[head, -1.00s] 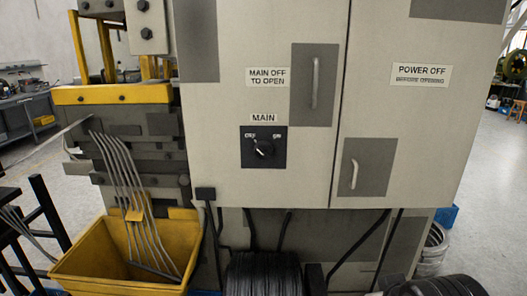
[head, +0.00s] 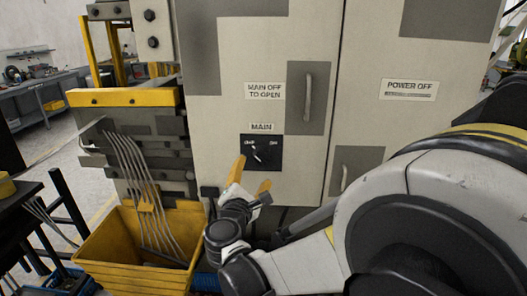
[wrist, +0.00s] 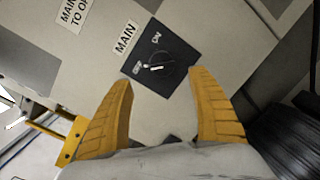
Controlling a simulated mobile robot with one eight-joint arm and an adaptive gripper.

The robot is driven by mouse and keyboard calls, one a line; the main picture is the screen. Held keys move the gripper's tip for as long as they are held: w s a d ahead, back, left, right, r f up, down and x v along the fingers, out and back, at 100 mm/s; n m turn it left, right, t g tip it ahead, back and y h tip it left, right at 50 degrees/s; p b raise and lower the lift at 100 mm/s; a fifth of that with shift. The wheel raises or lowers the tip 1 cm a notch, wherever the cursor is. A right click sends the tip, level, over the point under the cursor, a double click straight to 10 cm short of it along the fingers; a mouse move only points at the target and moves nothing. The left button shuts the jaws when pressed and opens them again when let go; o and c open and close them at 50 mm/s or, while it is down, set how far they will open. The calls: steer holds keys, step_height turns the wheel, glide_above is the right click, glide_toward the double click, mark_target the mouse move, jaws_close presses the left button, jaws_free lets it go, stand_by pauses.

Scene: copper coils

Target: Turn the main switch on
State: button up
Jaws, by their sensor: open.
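The main switch (head: 261,153) is a black square plate with a round knob, under the MAIN label on the pale cabinet door. In the wrist view the switch (wrist: 157,65) has OFF and ON markings, and the knob's white mark appears to point towards OFF. My gripper (head: 251,177) is open and empty, its yellow fingers just below and in front of the switch. In the wrist view the gripper (wrist: 161,80) has its fingers spread on either side below the knob, apart from it.
The cabinet has a long door handle (head: 308,97) right of the switch and a second handle (head: 345,177) on the right door. A yellow bin (head: 135,262) with metal strips stands at lower left. Black cables hang below the cabinet.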

mark_target(260, 160)
steer(key=w, duration=0.3)
steer(key=w+d+b, duration=0.1)
steer(key=w, duration=0.3)
steer(key=w+d+b, duration=0.1)
steer(key=w, duration=0.2)
steer(key=shift+w, duration=0.15)
steer(key=c, duration=1.2)
